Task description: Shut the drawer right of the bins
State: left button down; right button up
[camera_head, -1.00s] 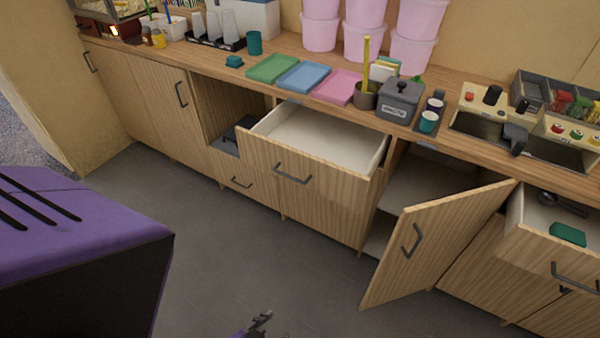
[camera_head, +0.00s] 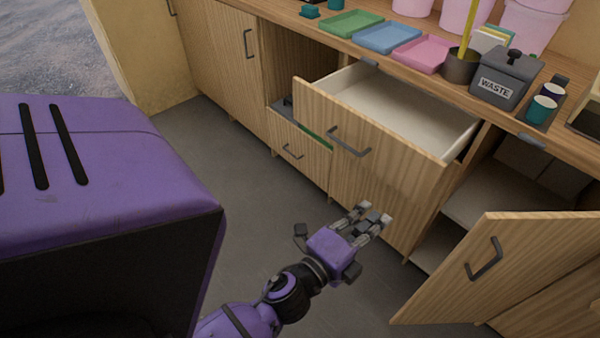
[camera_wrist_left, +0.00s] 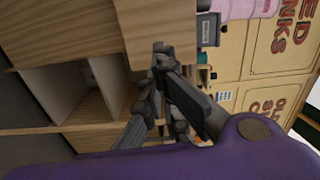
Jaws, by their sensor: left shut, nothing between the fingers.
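The wide wooden drawer (camera_head: 318,99) under the counter stands pulled out, with its pale, empty-looking inside showing. Its front carries a dark bar handle (camera_head: 348,143). It is right of an open compartment (camera_head: 282,72) with dark grey things inside; I cannot tell whether these are the bins. My left gripper (camera_head: 374,217) is shut and empty, below the drawer front and in front of the cabinet in the head view. In the left wrist view its fingers (camera_wrist_left: 157,65) show close by a plain wooden panel (camera_wrist_left: 155,22). My right gripper is not in view.
A cabinet door (camera_head: 500,265) hangs open to the right of my left gripper. On the counter are green (camera_head: 347,23), blue (camera_head: 387,38) and pink (camera_head: 424,53) trays and a grey WASTE box (camera_head: 505,80). The grey floor (camera_head: 235,150) left of the gripper is clear.

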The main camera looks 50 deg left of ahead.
pick_arm(q)
jog(key=m, duration=0.1)
jog(key=p, duration=0.2)
send_near(416, 177)
jog(key=w, duration=0.5)
jog(key=shift+w+a, duration=0.1)
jog(key=shift+w, duration=0.25)
jog(key=shift+w+f, duration=0.1)
jog(key=shift+w, duration=0.4)
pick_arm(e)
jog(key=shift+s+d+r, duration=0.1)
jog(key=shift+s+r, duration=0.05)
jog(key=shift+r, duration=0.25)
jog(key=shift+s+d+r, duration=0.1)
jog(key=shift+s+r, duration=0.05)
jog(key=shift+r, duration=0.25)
pick_arm(q)
jog(key=shift+w, duration=0.1)
